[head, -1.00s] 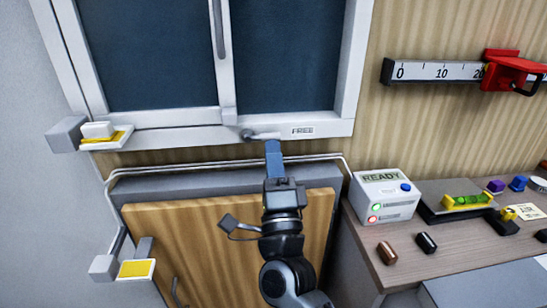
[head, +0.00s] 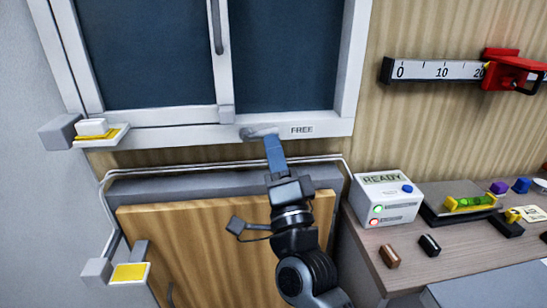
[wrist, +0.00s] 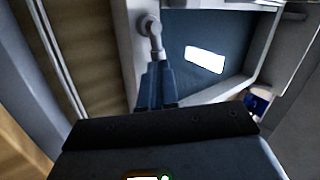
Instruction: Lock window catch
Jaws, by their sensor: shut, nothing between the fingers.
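The window catch (head: 260,132) is a small grey lever on the bottom rail of the window frame (head: 180,134). It lies roughly level, beside a label (head: 302,129) that reads FREE. My gripper (head: 272,141) is shut and empty, its blue-grey fingers pointing up just under the catch lever. In the wrist view the fingers (wrist: 157,72) are together, and the catch (wrist: 153,32) shows just beyond their tips. I cannot tell whether the fingertips touch the lever.
A READY box (head: 386,200) sits on the bench (head: 470,245) at right, with several small parts. A yellow-topped bracket (head: 95,133) juts out at left.

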